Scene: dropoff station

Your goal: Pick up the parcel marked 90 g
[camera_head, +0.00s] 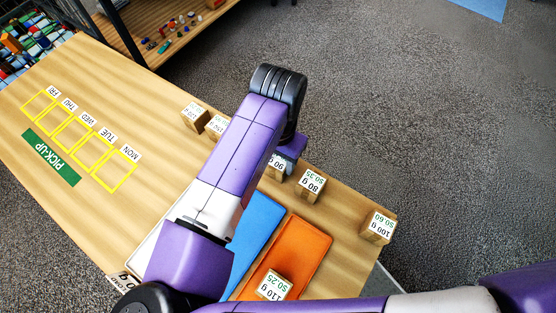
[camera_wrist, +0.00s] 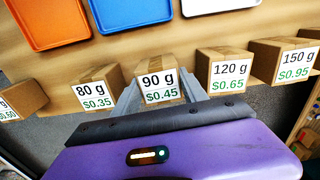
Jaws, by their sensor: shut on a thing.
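The parcel marked 90 g (camera_wrist: 158,87) is a small brown box with a white label that also reads $0.45 in the wrist view. My gripper (camera_wrist: 160,98) has its grey fingers on either side of this parcel and is shut on it. In the head view the 90 g parcel (camera_head: 276,167) shows partly below my purple gripper (camera_head: 281,160), with much of it hidden by my arm. It appears to be at table height in the parcel row; I cannot tell whether it is lifted.
The 80 g parcel (camera_head: 311,184) stands close beside it, and the 120 g parcel (camera_wrist: 225,72) on the other side. The 150 g (camera_wrist: 288,62), 100 g (camera_head: 378,226) and 110 g (camera_head: 273,286) parcels are farther off. Blue (camera_head: 257,221) and orange (camera_head: 300,250) trays lie nearby.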

